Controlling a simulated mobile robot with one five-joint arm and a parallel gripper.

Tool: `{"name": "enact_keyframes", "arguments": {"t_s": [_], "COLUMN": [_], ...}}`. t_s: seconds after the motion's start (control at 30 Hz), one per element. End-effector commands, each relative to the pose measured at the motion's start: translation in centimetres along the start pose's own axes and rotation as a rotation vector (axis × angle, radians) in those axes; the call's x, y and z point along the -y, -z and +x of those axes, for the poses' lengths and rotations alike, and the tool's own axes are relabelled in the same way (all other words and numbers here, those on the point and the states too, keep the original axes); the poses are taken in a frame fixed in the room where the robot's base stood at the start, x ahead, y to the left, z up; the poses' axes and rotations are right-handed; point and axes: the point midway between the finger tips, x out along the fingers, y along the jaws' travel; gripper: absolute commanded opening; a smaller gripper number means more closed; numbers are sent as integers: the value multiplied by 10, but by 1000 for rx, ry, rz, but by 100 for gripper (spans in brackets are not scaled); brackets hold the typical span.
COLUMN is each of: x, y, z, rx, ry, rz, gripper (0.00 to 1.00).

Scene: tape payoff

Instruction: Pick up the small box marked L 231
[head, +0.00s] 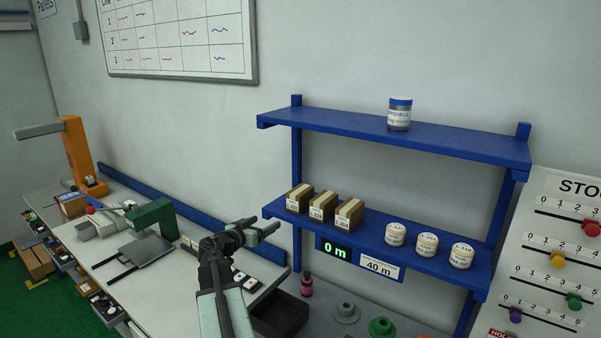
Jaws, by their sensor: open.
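Three small brown boxes stand in a row on the lower blue shelf (375,237): a left box (299,198), a middle box (322,206) and a right box (349,214). Each has a pale strip on top and a white label on its front. The labels are too small to read, so I cannot tell which box is L 231. My gripper (266,228) is open and empty, in front of the shelf's left end. In the picture it is left of and a little below the left box, apart from it.
Three white tubs (427,246) stand right of the boxes. A blue-lidded jar (399,114) stands on the upper shelf (440,140). A 0 m display (337,250) hangs on the lower shelf's edge. Below are a dark tray (280,314) and spools. A workbench (125,245) lies left.

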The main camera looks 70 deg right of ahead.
Motion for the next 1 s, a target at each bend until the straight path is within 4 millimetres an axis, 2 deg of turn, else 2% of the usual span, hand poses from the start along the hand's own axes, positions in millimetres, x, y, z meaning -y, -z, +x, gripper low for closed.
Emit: {"name": "enact_keyframes", "arguments": {"t_s": [0.03, 0.1, 0.17, 0.27, 0.37, 0.53, 0.73, 1.0], "x": [-23, -45, -57, -65, -64, -66, -67, -71], "y": [40, 63, 71, 75, 75, 78, 81, 91], "z": [19, 39, 50, 56, 59, 80, 88, 130], "rx": [-51, -114, -148, -172, -174, -172, -171, -171], "ry": [-26, -42, -50, -52, -52, -55, -54, -56], "rz": [30, 61, 77, 89, 90, 89, 89, 89], "gripper": [78, 78, 78, 78, 78, 78, 78, 78]}}
